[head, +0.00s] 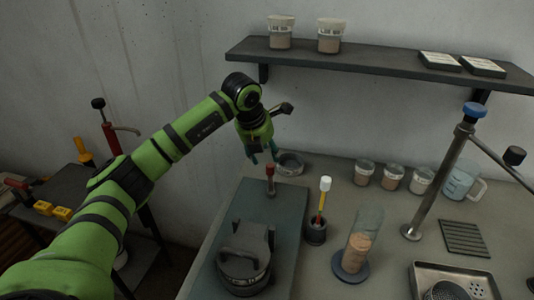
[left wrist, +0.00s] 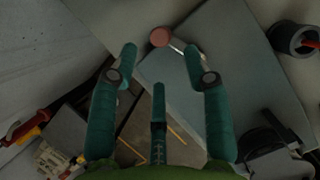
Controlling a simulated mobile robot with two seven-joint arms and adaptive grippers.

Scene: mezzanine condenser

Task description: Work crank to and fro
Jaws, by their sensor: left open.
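A short metal handle with a red knob (head: 270,169) stands upright on a grey-green plate (head: 215,262) on the bench. It looks like the crank, but its lower end is too small to read clearly. My left gripper (head: 262,157) is just above and behind the knob, pointing down. In the left wrist view the gripper (left wrist: 160,60) is open and empty. The red knob (left wrist: 160,37) lies just past the fingertips, between the two side fingers, and its metal shaft runs off to the right. I see no contact. My right gripper is out of view.
A dark lidded pot (head: 245,262) stands at the plate's front. A black cup (head: 315,232) with a brush-like tool, a glass cylinder (head: 360,240) and a tilted metal post (head: 438,180) stand to the right. A shelf (head: 370,65) hangs above; a side table stands at left.

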